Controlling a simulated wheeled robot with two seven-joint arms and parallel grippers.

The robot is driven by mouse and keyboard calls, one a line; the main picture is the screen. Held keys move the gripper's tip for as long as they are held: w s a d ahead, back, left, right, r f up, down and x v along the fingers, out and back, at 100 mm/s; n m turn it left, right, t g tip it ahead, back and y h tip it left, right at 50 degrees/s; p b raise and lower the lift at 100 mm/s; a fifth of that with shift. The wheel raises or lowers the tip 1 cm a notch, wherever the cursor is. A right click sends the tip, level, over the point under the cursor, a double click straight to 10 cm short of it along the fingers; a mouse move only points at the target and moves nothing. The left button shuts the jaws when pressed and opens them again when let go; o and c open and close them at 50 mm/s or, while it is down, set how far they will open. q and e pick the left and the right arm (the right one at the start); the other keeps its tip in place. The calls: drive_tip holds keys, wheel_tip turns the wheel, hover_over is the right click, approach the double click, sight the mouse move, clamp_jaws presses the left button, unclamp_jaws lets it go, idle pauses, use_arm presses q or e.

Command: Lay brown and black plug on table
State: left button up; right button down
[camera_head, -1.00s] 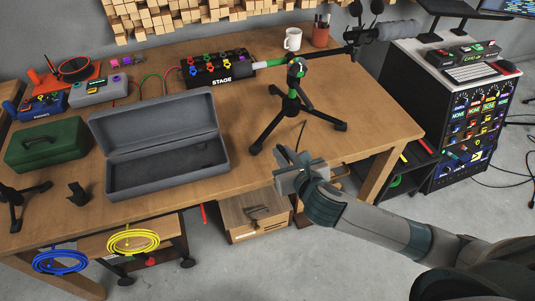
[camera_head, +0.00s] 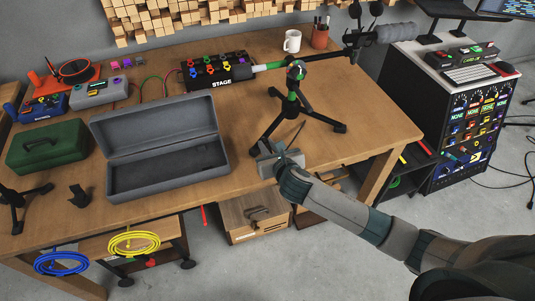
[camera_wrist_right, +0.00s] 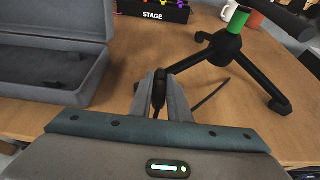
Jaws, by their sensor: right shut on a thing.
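My right gripper (camera_head: 280,155) is shut on a dark plug (camera_wrist_right: 160,90), held upright between the fingers at the table's front edge. In the right wrist view the plug looks black; no brown part can be made out. A thin black cable (camera_wrist_right: 210,95) runs beside the fingers on the table side. The wooden table (camera_head: 365,125) lies under and beyond the gripper. Whether the plug touches the tabletop cannot be told. My left gripper does not show in either view.
An open grey case (camera_head: 165,185) lies left of the gripper. A black tripod stand (camera_head: 297,100) with a microphone arm stands just beyond it. A black STAGE box (camera_head: 215,72) sits at the back. The table's right part is clear.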

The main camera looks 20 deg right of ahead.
drive_tip(key=shift+f, duration=0.55)
wheel_tip(320, 180, down, 2)
drive_tip(key=shift+f, duration=0.5)
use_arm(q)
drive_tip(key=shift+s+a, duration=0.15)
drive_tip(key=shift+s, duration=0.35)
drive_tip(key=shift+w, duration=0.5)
use_arm(e)
drive_tip(key=shift+f, duration=0.6)
drive_tip(key=c, duration=1.9)
unclamp_jaws()
drive_tip(key=shift+c, duration=0.2)
drive_tip(key=shift+r, duration=0.1)
